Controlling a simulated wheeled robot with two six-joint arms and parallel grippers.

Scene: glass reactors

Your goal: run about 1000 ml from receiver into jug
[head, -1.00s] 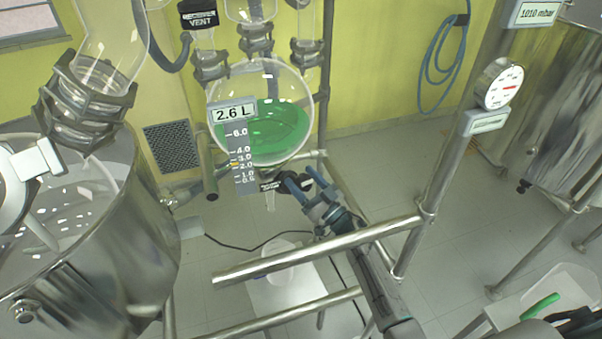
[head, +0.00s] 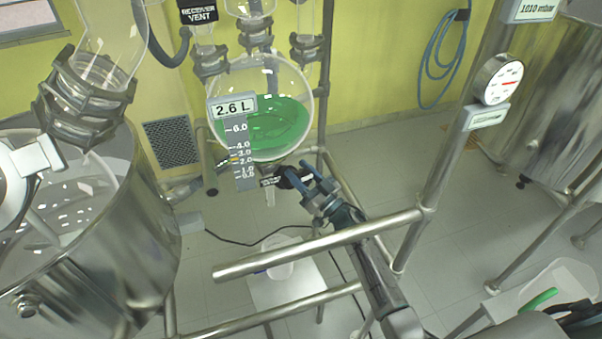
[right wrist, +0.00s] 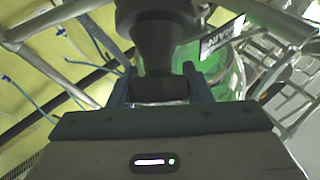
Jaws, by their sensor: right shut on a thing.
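The receiver (head: 290,88) is a round glass flask with green liquid in its lower part; its display (head: 233,107) reads 2.6 L. A black valve handle (head: 290,177) sits under the flask at its outlet. My right gripper (head: 303,178) reaches up from the lower right and is shut on this handle. In the right wrist view the dark handle (right wrist: 160,88) lies between the two fingers, with the green liquid behind. A pale jug (head: 279,262) stands below the outlet spout (head: 270,197), partly hidden by a rail. My left gripper is not in view.
Steel rails (head: 318,250) cross in front of the jug. A large steel vessel (head: 90,255) fills the left. A gauge (head: 502,80) stands on a post at right. A white stand (head: 285,292) holds the jug.

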